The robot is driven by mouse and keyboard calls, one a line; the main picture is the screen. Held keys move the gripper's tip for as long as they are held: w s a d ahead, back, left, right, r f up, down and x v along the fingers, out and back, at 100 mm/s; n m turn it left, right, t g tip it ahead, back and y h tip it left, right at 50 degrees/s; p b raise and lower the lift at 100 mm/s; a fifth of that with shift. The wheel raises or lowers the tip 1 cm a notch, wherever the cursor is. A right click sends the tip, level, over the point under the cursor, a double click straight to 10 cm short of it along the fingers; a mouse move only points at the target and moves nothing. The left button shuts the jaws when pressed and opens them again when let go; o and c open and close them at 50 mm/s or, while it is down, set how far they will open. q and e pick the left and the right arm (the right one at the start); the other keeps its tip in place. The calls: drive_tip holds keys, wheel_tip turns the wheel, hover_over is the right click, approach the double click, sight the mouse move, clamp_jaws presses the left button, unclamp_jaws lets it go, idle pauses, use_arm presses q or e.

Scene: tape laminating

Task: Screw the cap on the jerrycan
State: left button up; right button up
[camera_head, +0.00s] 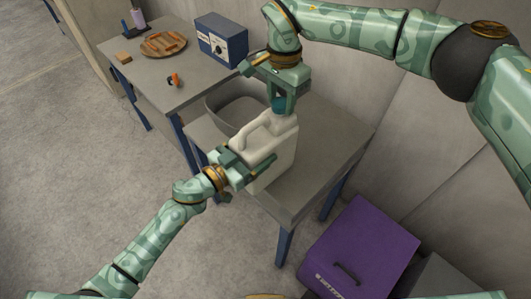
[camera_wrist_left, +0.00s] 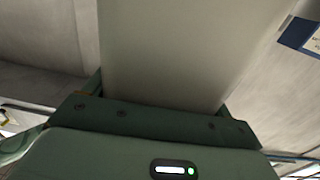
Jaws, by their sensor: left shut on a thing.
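The pale jerrycan (camera_head: 278,152) stands upright on the front table. My left gripper (camera_head: 236,166) is shut on its body from the left, low in the head view. The can's pale wall (camera_wrist_left: 180,50) fills the space between the fingers in the left wrist view. My right gripper (camera_head: 284,98) points down over the top of the can. A blue-teal cap (camera_head: 279,103) shows between its fingers, at the can's neck. The fingers hide part of the cap and the neck, so I cannot tell whether they press on it or how the cap sits.
A grey bin (camera_head: 224,118) stands behind the can. The back table (camera_head: 180,90) holds a plate of food (camera_head: 163,43), a blue box (camera_head: 222,38), an orange-and-black item (camera_head: 173,80) and a sponge (camera_head: 123,58). A purple case (camera_head: 365,245) stands at lower right. The front table's right side is clear.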

drive_tip(key=m, duration=1.9)
drive_tip(key=shift+m, duration=0.4)
drive_tip(key=m, duration=1.2)
drive_tip(key=shift+f+m, duration=0.1)
drive_tip(key=shift+m, duration=0.3)
drive_tip(key=o, duration=1.1)
